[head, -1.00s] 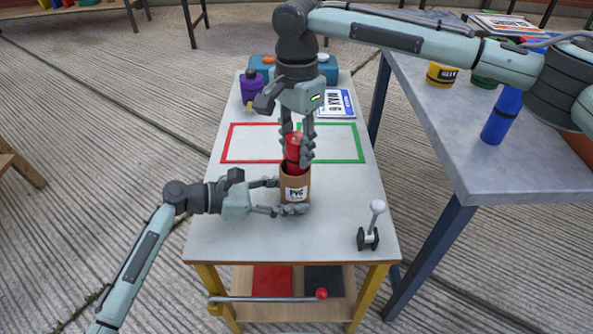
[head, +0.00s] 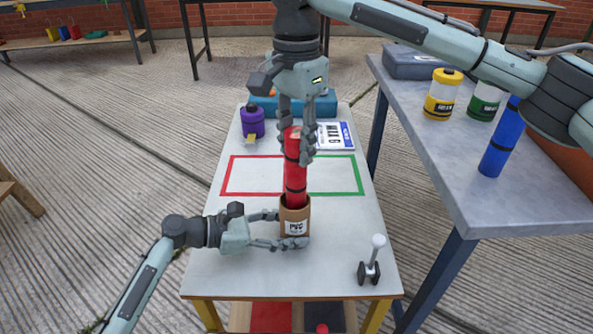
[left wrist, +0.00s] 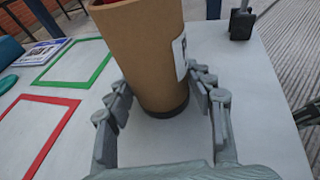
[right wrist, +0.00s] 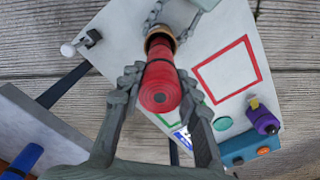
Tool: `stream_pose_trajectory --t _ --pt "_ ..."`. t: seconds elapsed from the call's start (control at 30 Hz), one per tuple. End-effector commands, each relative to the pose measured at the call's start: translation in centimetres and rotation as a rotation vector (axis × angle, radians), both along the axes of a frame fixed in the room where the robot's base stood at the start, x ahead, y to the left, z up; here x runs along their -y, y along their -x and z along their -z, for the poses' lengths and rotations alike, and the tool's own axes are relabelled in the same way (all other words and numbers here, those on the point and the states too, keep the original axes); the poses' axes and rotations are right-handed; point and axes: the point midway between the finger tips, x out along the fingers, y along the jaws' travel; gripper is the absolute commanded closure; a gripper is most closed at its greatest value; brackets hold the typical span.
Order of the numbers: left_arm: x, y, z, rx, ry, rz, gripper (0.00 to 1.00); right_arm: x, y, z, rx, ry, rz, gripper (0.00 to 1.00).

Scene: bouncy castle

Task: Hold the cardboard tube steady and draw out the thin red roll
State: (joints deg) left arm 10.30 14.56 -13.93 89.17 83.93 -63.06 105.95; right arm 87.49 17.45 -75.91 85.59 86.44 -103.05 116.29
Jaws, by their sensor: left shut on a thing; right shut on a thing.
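The cardboard tube (head: 293,222) stands upright on the white table (head: 235,265), with a white label on its front. My left gripper (head: 287,229) is shut around the tube low down; the left wrist view shows its fingers on both sides of the tube (left wrist: 145,50). The red roll (head: 295,180) sticks well up out of the tube's top, its lower end hidden inside. My right gripper (head: 297,142) is shut on the upper part of the roll from above. The right wrist view shows the roll's end (right wrist: 160,92) between the fingers.
Red (head: 252,192) and green (head: 360,192) outlined squares lie behind the tube. A purple bottle (head: 252,123), a card (head: 335,136) and a teal box (head: 322,105) are at the back. A small lever (head: 371,260) stands front right. A side table (head: 440,155) holds canisters.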

Motion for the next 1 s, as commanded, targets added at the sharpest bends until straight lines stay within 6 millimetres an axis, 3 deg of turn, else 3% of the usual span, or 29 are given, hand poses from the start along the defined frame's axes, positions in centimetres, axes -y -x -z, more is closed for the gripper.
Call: stream_pose_trajectory --t 0.1,0.33,0.5,0.8,0.83,1.0 --pt "0.0 0.0 0.0 0.0 0.0 0.0 0.63 -0.1 0.0 -3.4 0.002 -0.002 0.0 1.0" --pt "0.0 0.0 0.0 0.0 0.0 0.0 0.63 -0.1 0.0 -7.9 0.001 -0.001 0.0 1.0" --pt "0.0 0.0 0.0 0.0 0.0 0.001 0.63 -0.1 0.0 -9.3 -0.001 0.0 -0.001 1.0" --pt "0.0 0.0 0.0 0.0 0.0 0.001 0.63 0.0 0.0 -9.6 -0.001 0.0 -0.001 1.0" --pt "0.0 0.0 0.0 0.0 0.0 0.001 0.45 0.0 0.0 -9.6 -0.001 0.0 -0.001 1.0" --pt "0.0 0.0 0.0 0.0 0.0 0.0 0.24 0.0 0.0 -9.5 -0.001 0.0 -0.001 1.0"
